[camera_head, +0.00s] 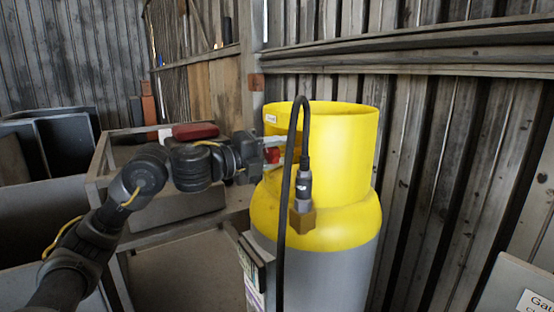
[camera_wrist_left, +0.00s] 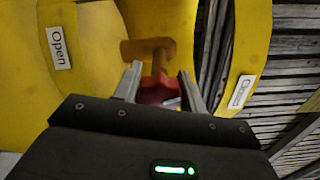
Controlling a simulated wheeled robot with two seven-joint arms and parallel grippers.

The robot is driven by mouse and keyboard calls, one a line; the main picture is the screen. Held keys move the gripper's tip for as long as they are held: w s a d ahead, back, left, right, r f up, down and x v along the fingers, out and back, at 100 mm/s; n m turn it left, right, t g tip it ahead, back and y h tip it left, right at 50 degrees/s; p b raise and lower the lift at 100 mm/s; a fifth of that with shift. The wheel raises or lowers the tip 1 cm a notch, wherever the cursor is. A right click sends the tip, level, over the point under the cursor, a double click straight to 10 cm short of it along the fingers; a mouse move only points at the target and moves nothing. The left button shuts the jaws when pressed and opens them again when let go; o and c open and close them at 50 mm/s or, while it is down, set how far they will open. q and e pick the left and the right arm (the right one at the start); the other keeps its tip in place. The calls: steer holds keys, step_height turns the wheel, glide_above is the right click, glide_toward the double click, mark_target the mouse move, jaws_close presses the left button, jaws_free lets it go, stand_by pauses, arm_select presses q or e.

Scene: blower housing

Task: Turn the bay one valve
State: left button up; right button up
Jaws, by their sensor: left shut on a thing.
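A tall gas cylinder stands in the middle of the head view, with a yellow collar (camera_head: 345,140) and a grey body (camera_head: 335,275). My left gripper (camera_head: 275,155) reaches in at the collar's left side and is shut on the red valve handle (camera_head: 271,156). In the left wrist view the red handle (camera_wrist_left: 157,88) sits between the fingers, in front of a brass valve body (camera_wrist_left: 148,47). An "Open" label (camera_wrist_left: 59,48) is on the left of the collar and a "Closed" label (camera_wrist_left: 241,91) on the right. My right gripper is not in view.
A black hose (camera_head: 287,200) loops over the collar and down the cylinder's front, with a connector and brass fitting (camera_head: 302,221). A grey metal frame table (camera_head: 175,215) stands left, with a dark red object (camera_head: 195,131) on it. A corrugated wall is close behind.

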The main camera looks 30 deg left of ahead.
arm_select(q)
steer(key=shift+m+b, duration=0.7)
steer(key=shift+m, duration=0.8)
steer(key=o, duration=1)
steer(key=shift+c, duration=0.2)
steer(key=shift+s+a+b, duration=0.2)
steer(key=shift+s+b, duration=0.1)
steer(key=b+v, duration=0.3)
steer(key=v, duration=0.7)
